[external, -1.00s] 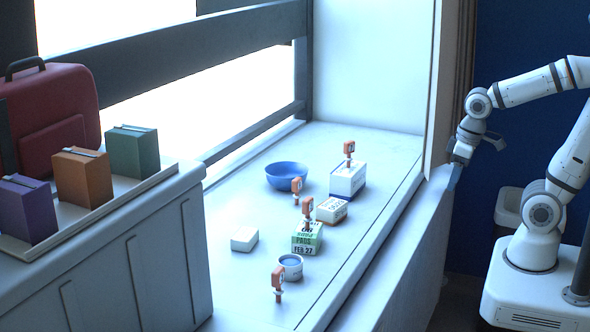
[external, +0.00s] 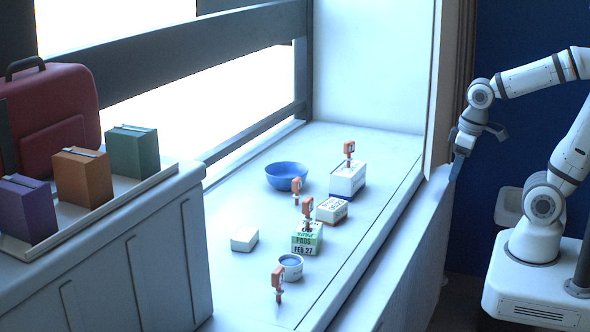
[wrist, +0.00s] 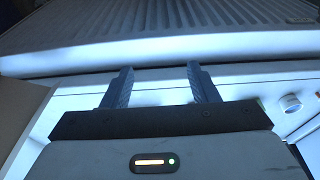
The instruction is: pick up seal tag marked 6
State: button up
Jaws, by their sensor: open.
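Several orange seal tags stand on the pale ledge in the external view. One tag (external: 349,148) is on the white box at the back, one (external: 296,185) is near the blue bowl, one (external: 306,206) is at the green-and-white box, and one (external: 277,279) is at the front. Their markings are too small to read, so I cannot tell which is 6. My gripper (external: 456,168) is right of the ledge, apart from all tags. In the wrist view my gripper (wrist: 160,74) is open with nothing between its fingers.
On the ledge (external: 385,165) are a blue bowl (external: 287,178), a white box (external: 347,180), a small box (external: 331,210), a green-and-white box (external: 307,240), a cup (external: 290,268) and a white block (external: 244,239). A tray (external: 165,176) with coloured boxes stands left.

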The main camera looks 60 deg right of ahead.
jog(key=shift+o, duration=0.5)
jog(key=m+t+y+b, duration=0.2)
jog(key=m+t+b, duration=0.7)
jog(key=m+b, duration=1.2)
send_near(300, 181)
jog(key=s+a+m+p, duration=0.1)
jog(key=s+a+f+m+p, duration=0.1)
jog(key=m+p, duration=0.1)
jog(key=s+a+m+p, duration=0.1)
jog(key=m+p, duration=0.1)
jog(key=shift+f, duration=0.35)
jog(key=w+m+b, duration=0.1)
jog(key=w+m, duration=0.1)
jog(key=w+f+m+t+h+b, duration=0.1)
jog(key=w+m, duration=0.1)
jog(key=m, duration=0.1)
jog(key=w+m+b, duration=0.1)
jog(key=m, duration=0.2)
jog(key=shift+w+d+f+t+h, duration=0.3)
jog(key=shift+w+d+f+h, duration=0.05)
jog(key=shift+w+h, duration=0.05)
jog(key=shift+w+d+f+m, duration=0.1)
jog(key=shift+w+m, duration=0.2)
jog(key=shift+m, duration=0.25)
jog(key=shift+w+d+f+m, duration=0.1)
jog(key=shift+w+m, duration=0.15)
jog(key=shift+m, duration=0.3)
jog(key=shift+w, duration=0.35)
jog(key=x, duration=0.7)
jog(key=shift+d+r, duration=0.2)
